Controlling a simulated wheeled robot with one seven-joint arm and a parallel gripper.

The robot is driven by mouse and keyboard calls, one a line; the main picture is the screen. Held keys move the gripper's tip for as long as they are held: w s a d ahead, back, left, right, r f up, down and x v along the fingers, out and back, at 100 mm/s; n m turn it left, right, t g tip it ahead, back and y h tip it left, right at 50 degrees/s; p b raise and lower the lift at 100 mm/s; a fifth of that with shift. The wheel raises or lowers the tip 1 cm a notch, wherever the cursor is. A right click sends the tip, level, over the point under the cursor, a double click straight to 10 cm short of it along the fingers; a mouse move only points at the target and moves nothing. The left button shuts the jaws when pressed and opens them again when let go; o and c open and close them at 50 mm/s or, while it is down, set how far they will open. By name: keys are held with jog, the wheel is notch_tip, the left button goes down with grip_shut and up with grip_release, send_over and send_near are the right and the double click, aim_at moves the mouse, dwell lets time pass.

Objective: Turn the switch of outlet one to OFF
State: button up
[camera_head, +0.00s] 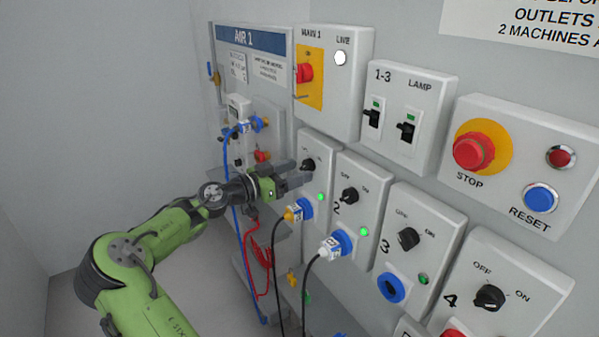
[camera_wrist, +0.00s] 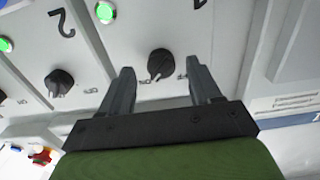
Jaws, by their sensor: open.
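My gripper (camera_head: 301,179) is at this panel, just below and in front of the switch. In the wrist view, the outlet one switch (camera_wrist: 161,64) shows between my two open fingers, seen past their tips, with space on both sides. Its pale pointer mark is towards the bottom of that picture. The labels beside it are too small there to tell which position it is in. My fingers hold nothing.
The outlet two panel (camera_head: 361,190) stands close on the right, with its switch (camera_head: 350,195) and plugged connector (camera_head: 335,246). Outlet three and four panels follow. The lamp box (camera_head: 405,118) and red STOP button (camera_head: 473,151) are above. Black and red cables hang below.

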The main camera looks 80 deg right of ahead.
jog(key=shift+x, duration=1.05)
jog(key=c, duration=1)
jog(key=shift+c, duration=0.2)
